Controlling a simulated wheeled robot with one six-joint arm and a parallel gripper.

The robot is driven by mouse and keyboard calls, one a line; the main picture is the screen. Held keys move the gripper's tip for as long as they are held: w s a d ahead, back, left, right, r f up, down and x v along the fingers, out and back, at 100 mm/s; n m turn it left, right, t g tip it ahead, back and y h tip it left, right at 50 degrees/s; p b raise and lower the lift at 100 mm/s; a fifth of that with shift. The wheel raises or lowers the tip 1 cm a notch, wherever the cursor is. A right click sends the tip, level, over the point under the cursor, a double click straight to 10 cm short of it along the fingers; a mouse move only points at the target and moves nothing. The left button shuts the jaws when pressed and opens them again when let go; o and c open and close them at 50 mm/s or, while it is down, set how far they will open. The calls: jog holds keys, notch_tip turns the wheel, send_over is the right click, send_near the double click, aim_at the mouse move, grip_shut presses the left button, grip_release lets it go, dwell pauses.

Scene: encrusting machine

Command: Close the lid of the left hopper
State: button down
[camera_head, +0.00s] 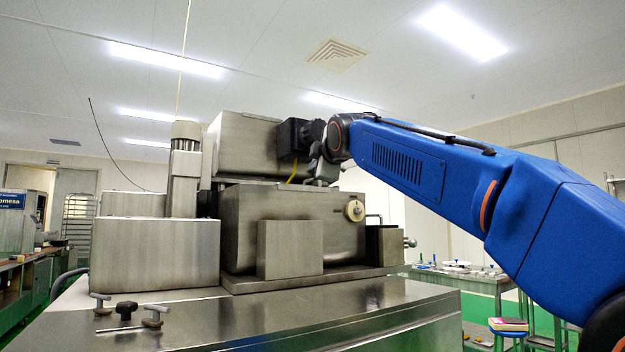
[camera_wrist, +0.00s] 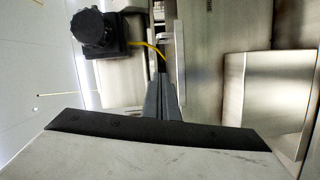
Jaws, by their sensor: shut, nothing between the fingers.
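The encrusting machine's steel body (camera_head: 290,215) stands on a bench in the head view. A steel box-like part (camera_head: 245,145) sits above it, slightly tilted, with a dark gap beneath its lower edge. I cannot tell for sure which part is the left hopper's lid. A black block with a knob (camera_head: 293,138) is on its right side and also shows in the wrist view (camera_wrist: 95,32). My gripper (camera_head: 322,180) is beside this block, just above the body's right top edge. In the wrist view its fingers (camera_wrist: 163,85) are together and hold nothing; contact with the steel is unclear.
A yellow cable (camera_wrist: 150,48) runs close to my fingertips. A lower steel box (camera_head: 155,255) and a motor column (camera_head: 185,165) stand on the left. Open air lies above the machine.

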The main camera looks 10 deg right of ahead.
jog(key=w, duration=0.7)
jog(key=w+a, duration=0.1)
jog(key=w, duration=0.3)
jog(key=shift+r, duration=0.2)
jog(key=d, duration=0.2)
jog(key=shift+w+d+f, duration=0.15)
jog(key=shift+d, duration=0.15)
jog(key=shift+w+d+f, duration=0.2)
jog(key=shift+w+d, duration=0.05)
jog(key=shift+d, duration=0.4)
jog(key=w+d, duration=0.2)
jog(key=d, duration=0.5)
jog(key=w+d, duration=0.3)
jog(key=d, duration=0.5)
jog(key=shift+a, duration=0.15)
